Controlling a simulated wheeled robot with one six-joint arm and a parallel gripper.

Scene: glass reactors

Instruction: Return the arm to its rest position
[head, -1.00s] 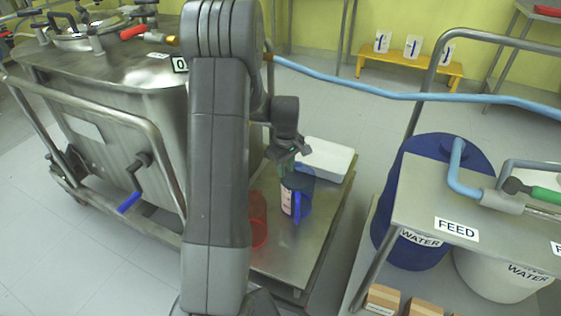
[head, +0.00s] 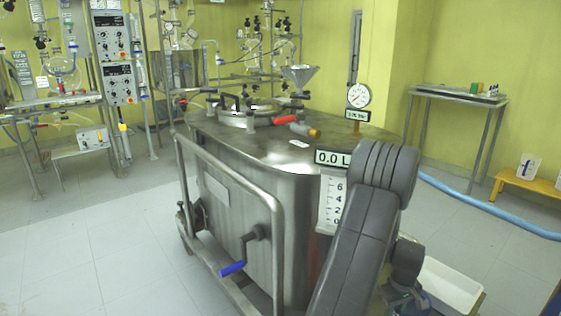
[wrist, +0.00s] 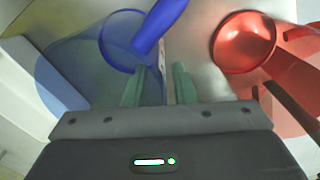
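My gripper (wrist: 164,80) shows in the wrist view with two green fingers set apart and a gap between them; I see nothing clamped there. A see-through blue jug (wrist: 75,75) with a solid blue handle (wrist: 160,24) lies beyond the fingers, left and centre. A red see-through jug (wrist: 243,42) is at the right. In the head view my arm rises at the lower right, its wrist (head: 404,262) low beside a white tray (head: 450,287). The fingers are hard to make out there, and the jugs are not clearly visible.
A blue hose (head: 480,203) runs along the floor at right. The left floor is clear. A glassware bench is behind.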

